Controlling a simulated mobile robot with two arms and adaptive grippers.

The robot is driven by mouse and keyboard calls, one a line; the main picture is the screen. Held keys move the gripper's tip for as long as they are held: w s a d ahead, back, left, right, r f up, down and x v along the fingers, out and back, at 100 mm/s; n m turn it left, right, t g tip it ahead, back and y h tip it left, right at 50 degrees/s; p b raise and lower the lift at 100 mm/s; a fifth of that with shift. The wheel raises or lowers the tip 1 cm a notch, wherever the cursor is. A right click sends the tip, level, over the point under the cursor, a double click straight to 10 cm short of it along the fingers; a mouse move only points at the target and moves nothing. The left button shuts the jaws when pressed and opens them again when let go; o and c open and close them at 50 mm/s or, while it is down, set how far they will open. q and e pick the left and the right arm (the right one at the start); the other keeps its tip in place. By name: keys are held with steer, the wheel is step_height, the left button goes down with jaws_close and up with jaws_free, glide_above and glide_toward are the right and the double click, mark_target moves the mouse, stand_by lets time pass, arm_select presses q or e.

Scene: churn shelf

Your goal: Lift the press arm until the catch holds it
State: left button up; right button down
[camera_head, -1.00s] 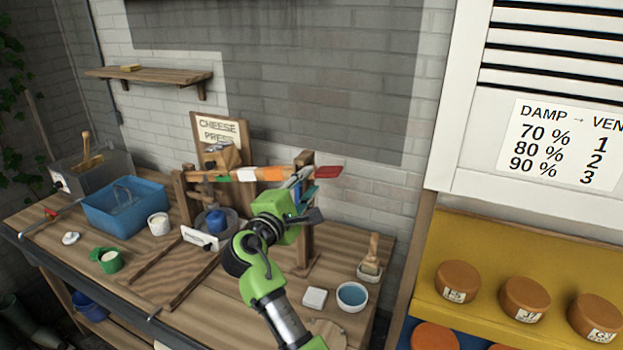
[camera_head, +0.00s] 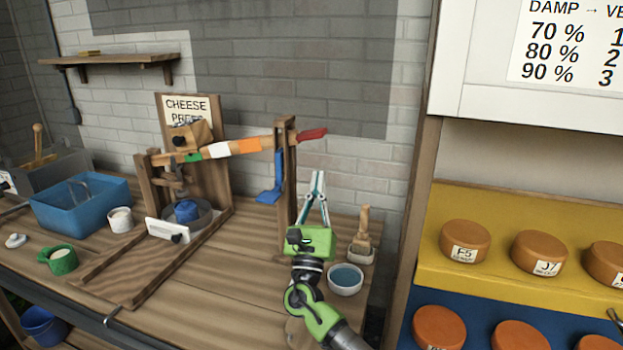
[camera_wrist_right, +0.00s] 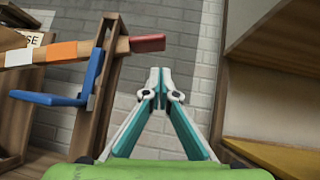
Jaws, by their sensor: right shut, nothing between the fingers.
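The press arm (camera_head: 220,150) is a wooden bar with green, white and orange bands and a red end grip (camera_head: 312,134). It slopes up to the right through a slotted wooden post (camera_head: 284,190). The blue catch (camera_head: 270,190) hangs at the post below the arm; I cannot tell whether it bears the arm. In the wrist view the arm (camera_wrist_right: 62,52), red grip (camera_wrist_right: 147,43) and blue catch (camera_wrist_right: 84,82) are at the left. My right gripper (camera_head: 319,176) is shut and empty, pointing up, right of the post and below the red grip, apart from it. My left gripper is out of view.
The cheese press sign (camera_head: 187,107) is behind the press. A cheese shelf (camera_head: 440,283) stands at the right.

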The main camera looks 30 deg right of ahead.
mark_target(317, 139)
arm_select(q)
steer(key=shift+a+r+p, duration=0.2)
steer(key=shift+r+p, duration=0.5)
steer(key=shift+p, duration=0.5)
arm_select(e)
steer(key=w+d+r+n+t+y, duration=0.1)
steer(key=w+d+r+n, duration=0.2)
steer(key=w+d+r, duration=0.1)
steer(key=shift+w+r+t+y, duration=0.35)
steer(key=shift+w+r, duration=0.35)
steer(key=shift+w, duration=0.25)
steer(key=shift+w+a+r+n+t+y+p, duration=0.1)
steer(key=shift+r+n+t+y+p, duration=0.1)
steer(key=shift+r+n+p, duration=0.45)
steer(key=shift+w+a+r+n+t+y+p, duration=0.1)
steer(key=shift+r+n+y+p, duration=0.1)
steer(key=shift+r, duration=0.7)
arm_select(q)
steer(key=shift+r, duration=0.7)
arm_select(e)
steer(key=shift+f, duration=0.1)
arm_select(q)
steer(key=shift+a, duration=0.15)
arm_select(e)
steer(key=shift+f, duration=0.1)
